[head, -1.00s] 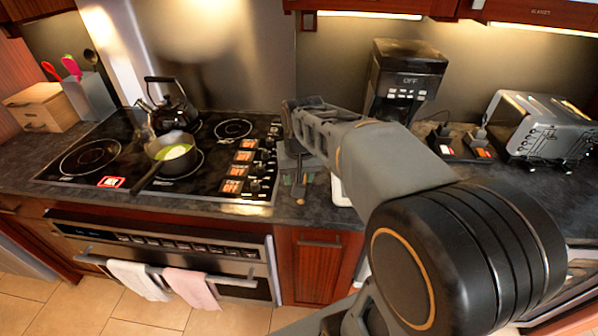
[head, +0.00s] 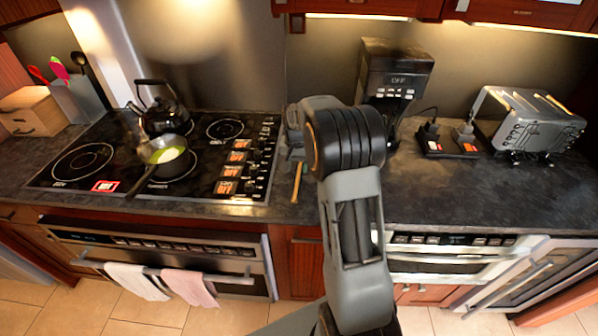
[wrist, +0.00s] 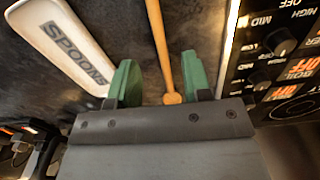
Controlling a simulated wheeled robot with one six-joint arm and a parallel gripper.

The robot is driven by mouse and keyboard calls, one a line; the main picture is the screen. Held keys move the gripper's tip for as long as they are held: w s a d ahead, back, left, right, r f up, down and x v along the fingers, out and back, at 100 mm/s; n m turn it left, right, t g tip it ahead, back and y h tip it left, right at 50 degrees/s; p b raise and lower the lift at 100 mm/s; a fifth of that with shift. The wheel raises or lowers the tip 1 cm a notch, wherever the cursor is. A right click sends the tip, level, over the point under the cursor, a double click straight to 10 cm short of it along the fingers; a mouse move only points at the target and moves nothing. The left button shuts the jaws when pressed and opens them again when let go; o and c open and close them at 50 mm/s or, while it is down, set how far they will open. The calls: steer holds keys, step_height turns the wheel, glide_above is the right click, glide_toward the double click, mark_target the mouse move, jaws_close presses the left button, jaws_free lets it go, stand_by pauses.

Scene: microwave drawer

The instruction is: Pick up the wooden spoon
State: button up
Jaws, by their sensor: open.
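The wooden spoon (wrist: 163,48) shows in the wrist view as a thin light-brown handle with a rounded end, lying on the dark counter. In the head view its handle (head: 297,182) shows just right of the cooktop, partly hidden behind my arm. My gripper (wrist: 160,82) is open, with green fingertips on either side of the handle end in the wrist view. I cannot tell whether the fingertips are level with the handle or above it. A white spoon rest (wrist: 62,42) marked SPOONS lies to the left in the wrist view.
The cooktop (head: 215,186) with a pan (head: 160,160) and a black kettle (head: 165,105) is left of my gripper. A coffee maker (head: 395,75) stands behind my arm. A toaster (head: 530,120) is at the right. The counter in front of the toaster is clear.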

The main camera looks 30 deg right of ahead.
mark_target(297, 180)
steer(key=shift+d+f+p, duration=0.1)
steer(key=shift+f+p, duration=0.7)
steer(key=shift+f, duration=2.35)
jaws_close()
